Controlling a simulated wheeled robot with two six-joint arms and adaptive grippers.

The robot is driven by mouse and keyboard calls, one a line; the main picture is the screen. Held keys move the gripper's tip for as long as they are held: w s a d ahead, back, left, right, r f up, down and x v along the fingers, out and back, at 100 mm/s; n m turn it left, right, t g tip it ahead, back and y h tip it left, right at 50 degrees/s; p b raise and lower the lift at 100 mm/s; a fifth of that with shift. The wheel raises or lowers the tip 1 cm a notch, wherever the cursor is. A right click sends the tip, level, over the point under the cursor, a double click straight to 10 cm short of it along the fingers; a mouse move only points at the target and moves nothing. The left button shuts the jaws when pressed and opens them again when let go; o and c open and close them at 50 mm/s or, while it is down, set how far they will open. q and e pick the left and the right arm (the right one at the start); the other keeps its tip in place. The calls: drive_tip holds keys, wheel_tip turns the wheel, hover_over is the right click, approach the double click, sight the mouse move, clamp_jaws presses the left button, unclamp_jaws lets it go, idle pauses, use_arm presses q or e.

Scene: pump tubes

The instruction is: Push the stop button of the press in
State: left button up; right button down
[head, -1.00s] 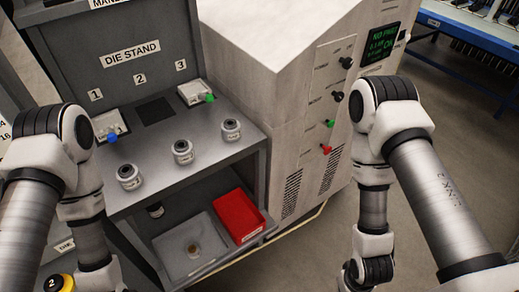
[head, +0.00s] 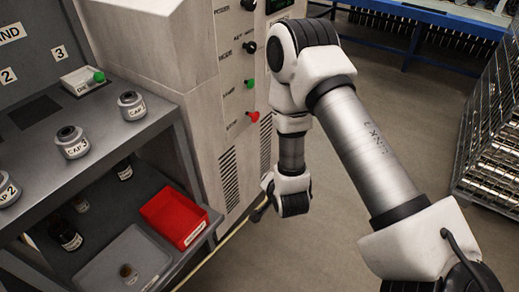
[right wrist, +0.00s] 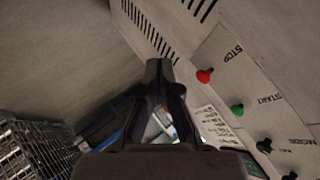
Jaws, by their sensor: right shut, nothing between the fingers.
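The stop button is a red mushroom knob (head: 254,116) on the front panel of the beige press (head: 228,100), below a green start button (head: 250,83). In the right wrist view the red stop button (right wrist: 204,76) stands out from the panel near the word STOP, with the green button (right wrist: 237,109) beside it. My right gripper (right wrist: 164,66) is shut and empty in that view, to the left of the red button and apart from it. My left gripper is out of view.
Black knobs (head: 249,47) sit above the green button. The die stand (head: 125,118) with several labelled caps and a red bin (head: 174,216) stands left of the press. A wire rack (head: 492,140) is at the right. Floor between is clear.

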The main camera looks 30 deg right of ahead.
sight(253, 116)
use_arm(q)
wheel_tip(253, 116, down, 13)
drive_tip(key=b, duration=0.8)
use_arm(e)
drive_tip(key=w+d+r+m+t+h, duration=0.3)
drive_tip(key=w+d+m+t+h, duration=0.1)
drive_tip(key=w+d+m, duration=0.3)
drive_tip(key=w+m+t, duration=0.1)
drive_tip(key=m, duration=0.1)
drive_tip(key=shift+r+m+h, duration=0.4)
drive_tip(key=shift+w+d, duration=0.1)
use_arm(q)
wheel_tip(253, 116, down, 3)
drive_tip(key=b, duration=0.3)
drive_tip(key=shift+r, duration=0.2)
use_arm(e)
drive_tip(key=w+a+x, duration=0.1)
drive_tip(key=a+x, duration=0.1)
drive_tip(key=x, duration=1)
drive_tip(key=shift+w, duration=0.45)
drive_tip(key=shift+a, duration=0.1)
